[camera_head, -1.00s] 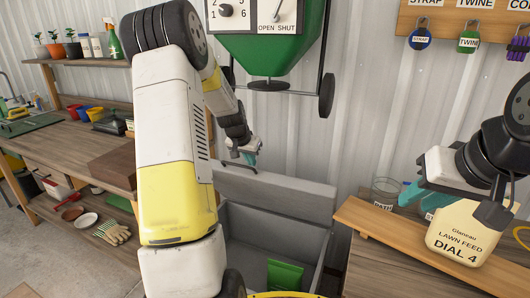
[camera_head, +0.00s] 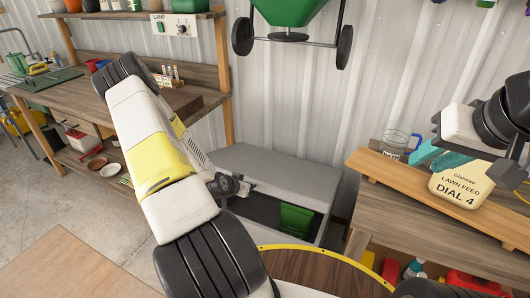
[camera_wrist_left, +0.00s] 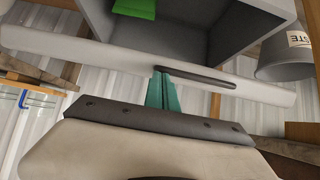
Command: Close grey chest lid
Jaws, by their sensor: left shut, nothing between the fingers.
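The grey chest's lid (camera_head: 275,165) is lowered to a shallow slope in the head view, with a dark gap beneath its front edge. A green item (camera_head: 296,220) shows in the gap. The dark lid handle (camera_wrist_left: 195,75) shows in the left wrist view. My left gripper (camera_wrist_left: 163,92) is shut and empty, its teal fingertips at the lid edge beside the handle. I cannot tell whether they touch. In the head view its fingertips are hard to see. My right gripper (camera_head: 440,158) has its teal fingers apart by the lawn feed container (camera_head: 460,188), right of the chest.
A bench (camera_head: 430,225) with a raised plank and a clear jar (camera_head: 395,145) stands right of the chest. A green spreader (camera_head: 290,15) hangs above. A wooden workbench (camera_head: 105,95) stands at left. A yellow-rimmed round top (camera_head: 320,270) is in front.

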